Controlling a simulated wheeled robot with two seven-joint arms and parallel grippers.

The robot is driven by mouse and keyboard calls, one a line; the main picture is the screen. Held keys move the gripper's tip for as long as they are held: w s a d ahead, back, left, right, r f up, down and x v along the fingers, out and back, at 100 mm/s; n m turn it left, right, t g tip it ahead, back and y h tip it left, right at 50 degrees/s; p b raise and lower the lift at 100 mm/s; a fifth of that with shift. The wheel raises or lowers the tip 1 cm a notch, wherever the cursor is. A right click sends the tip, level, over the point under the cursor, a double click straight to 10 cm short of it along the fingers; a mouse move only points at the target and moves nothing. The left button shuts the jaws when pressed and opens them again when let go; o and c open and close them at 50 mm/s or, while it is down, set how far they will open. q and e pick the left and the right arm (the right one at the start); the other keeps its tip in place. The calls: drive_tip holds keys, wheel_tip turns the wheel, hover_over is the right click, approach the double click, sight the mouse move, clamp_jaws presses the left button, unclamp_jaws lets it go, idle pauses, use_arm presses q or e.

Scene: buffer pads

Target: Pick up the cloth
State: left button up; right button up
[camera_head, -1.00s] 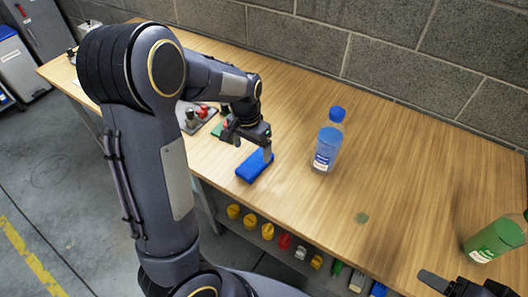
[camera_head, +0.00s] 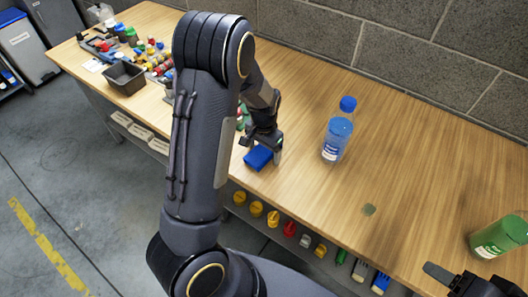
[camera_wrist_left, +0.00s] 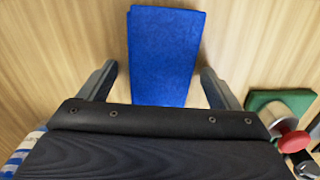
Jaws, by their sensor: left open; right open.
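The cloth (camera_head: 258,157) is a folded blue rectangle lying on the wooden table near its front edge. In the left wrist view the cloth (camera_wrist_left: 164,55) runs lengthwise between the two fingers. My left gripper (camera_head: 263,148) points down over the cloth. In the wrist view my left gripper (camera_wrist_left: 157,85) is open, with one finger on each side and a gap to the cloth on both sides. My right gripper (camera_head: 452,283) shows only partly at the lower right corner, open and away from the cloth.
A blue-capped bottle (camera_head: 338,132) stands right of the cloth, and a green bottle (camera_head: 498,238) stands at the far right. A dark bin (camera_head: 125,78) and several small items are at the left. A green pad with a red-knobbed part (camera_wrist_left: 287,117) lies beside my left gripper.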

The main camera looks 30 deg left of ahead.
sight(265, 151)
use_arm(q)
drive_tip(key=c, duration=1.1)
drive_tip(key=shift+r, duration=0.1)
drive_tip(key=shift+w+r, duration=0.1)
drive_tip(key=shift+r, duration=0.45)
drive_tip(key=r, duration=0.2)
drive_tip(key=shift+s+d+r, duration=0.2)
drive_tip(key=shift+d+r, duration=0.05)
drive_tip(key=shift+r, duration=0.1)
drive_tip(key=s+d+r, duration=0.2)
drive_tip(key=s+r, duration=0.1)
drive_tip(key=s+d+r, duration=0.3)
drive_tip(key=s, duration=0.1)
drive_tip(key=s+d+r, duration=0.3)
drive_tip(key=shift+s+d, duration=0.25)
